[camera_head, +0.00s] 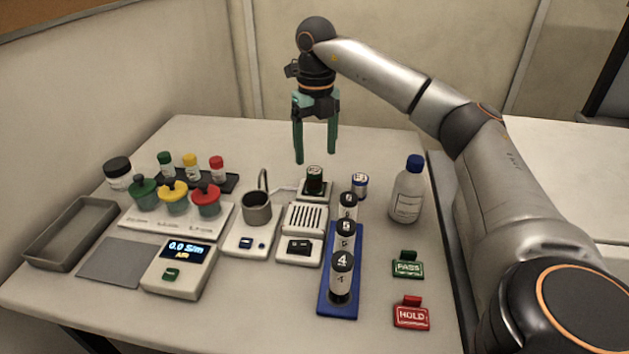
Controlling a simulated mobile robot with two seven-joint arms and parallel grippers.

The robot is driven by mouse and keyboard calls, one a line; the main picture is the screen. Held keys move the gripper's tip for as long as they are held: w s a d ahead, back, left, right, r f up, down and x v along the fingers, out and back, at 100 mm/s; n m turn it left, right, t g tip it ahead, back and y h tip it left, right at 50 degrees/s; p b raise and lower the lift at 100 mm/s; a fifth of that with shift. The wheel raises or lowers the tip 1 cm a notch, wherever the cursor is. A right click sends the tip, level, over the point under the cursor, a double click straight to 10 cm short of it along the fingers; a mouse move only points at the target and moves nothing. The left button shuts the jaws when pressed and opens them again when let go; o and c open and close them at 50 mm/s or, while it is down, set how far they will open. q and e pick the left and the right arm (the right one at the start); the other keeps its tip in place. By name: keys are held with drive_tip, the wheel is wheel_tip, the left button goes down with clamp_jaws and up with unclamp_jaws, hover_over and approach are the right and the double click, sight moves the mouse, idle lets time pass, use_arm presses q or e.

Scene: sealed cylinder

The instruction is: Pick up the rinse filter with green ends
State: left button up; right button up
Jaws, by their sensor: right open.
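My left gripper is not in view.
A cylinder with blue ends (360,185) stands close to the right. A blue rack (326,302) holds numbered cylinders in front. A blue-capped bottle (407,190) stands farther right. A metal cup (257,208) and a slotted white device (305,218) are nearby at left and front.

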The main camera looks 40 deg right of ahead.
sight(314, 170)
drive_tip(key=f, duration=0.6)
drive_tip(key=shift+a, duration=0.25)
drive_tip(key=shift+r, duration=0.1)
clamp_jaws()
idle(0.3)
